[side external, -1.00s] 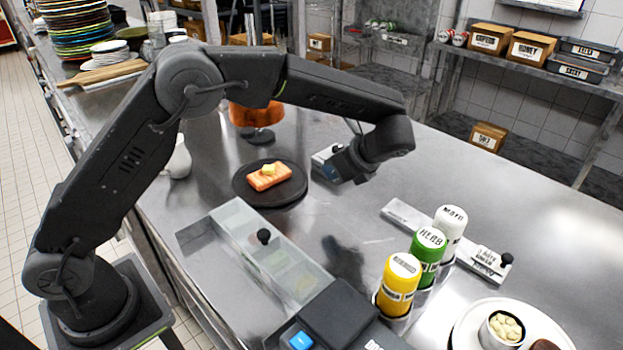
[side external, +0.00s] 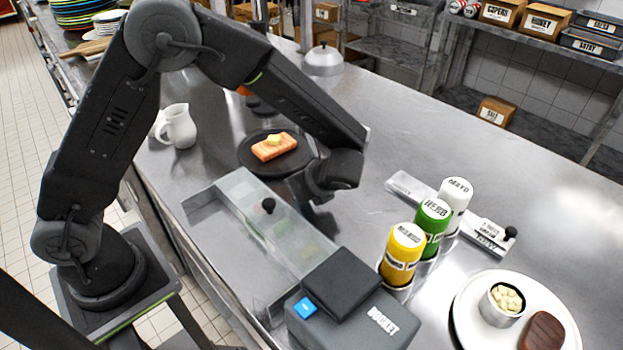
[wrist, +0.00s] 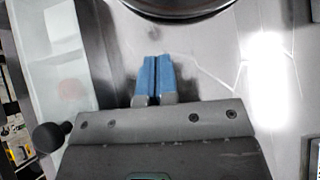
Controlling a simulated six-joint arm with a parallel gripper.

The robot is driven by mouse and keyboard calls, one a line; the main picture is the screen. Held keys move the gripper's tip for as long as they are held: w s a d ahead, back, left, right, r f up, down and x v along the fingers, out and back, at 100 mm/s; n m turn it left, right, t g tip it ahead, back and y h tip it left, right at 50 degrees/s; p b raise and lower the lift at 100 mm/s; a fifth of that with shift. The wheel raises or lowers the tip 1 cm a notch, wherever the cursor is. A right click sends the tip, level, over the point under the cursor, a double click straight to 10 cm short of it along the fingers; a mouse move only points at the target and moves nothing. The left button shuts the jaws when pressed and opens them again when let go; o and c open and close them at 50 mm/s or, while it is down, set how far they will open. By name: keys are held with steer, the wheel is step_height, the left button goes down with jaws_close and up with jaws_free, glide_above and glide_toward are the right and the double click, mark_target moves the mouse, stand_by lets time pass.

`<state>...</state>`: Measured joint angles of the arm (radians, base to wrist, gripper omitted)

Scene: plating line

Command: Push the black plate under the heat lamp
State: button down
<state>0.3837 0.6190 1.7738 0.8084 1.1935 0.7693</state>
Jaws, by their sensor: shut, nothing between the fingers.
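The black plate (side external: 250,158) lies on the steel counter and carries an orange-pink fillet (side external: 274,147) topped with a yellow piece. The heat lamp's copper shade (side external: 244,91) is mostly hidden behind my arm; its dark base (side external: 262,108) shows behind the plate. My gripper (side external: 308,190) is low over the counter at the plate's near right side, its fingertips hard to see there. In the wrist view my blue fingers (wrist: 152,60) are shut and empty, pointing toward the plate's dark rim (wrist: 178,14) with a small gap of counter between.
A clear-lidded bin (side external: 225,190) with a black knob lies just left of my gripper. A white pitcher (side external: 178,127) stands left of the plate. Labelled bottles (side external: 402,255), a grey device (side external: 355,315) and a white plate (side external: 465,325) stand nearer.

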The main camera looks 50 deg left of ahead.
mark_target(277, 169)
steer(key=shift+w+a, duration=0.1)
steer(key=shift+a, duration=1.95)
steer(key=shift+a, duration=0.1)
steer(key=shift+w+a, duration=0.1)
steer(key=shift+a, duration=1.4)
